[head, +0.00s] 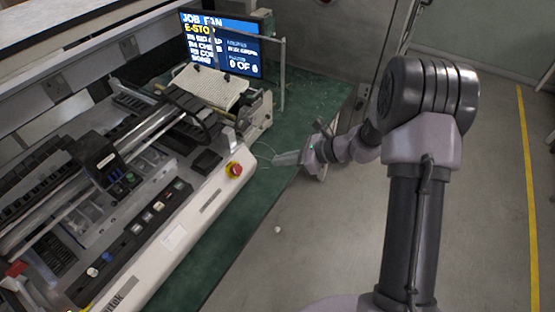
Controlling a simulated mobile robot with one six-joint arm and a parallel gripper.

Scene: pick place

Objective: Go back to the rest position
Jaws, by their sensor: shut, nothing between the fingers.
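My gripper (288,158) is at the end of my arm in the middle of the head view. It points left, over the edge of the green bench top (262,180). Its fingers look shut, with nothing seen between them. It is to the right of the red emergency-stop button (234,169) on the machine and apart from it. My arm reaches up from the lower right and bends down to the gripper.
A long machine (150,215) with rails and buttons fills the left side. A lit screen (222,45) stands behind it. A small white object (278,229) lies on the grey floor (310,250). A yellow line (527,170) runs along the right, where the floor is open.

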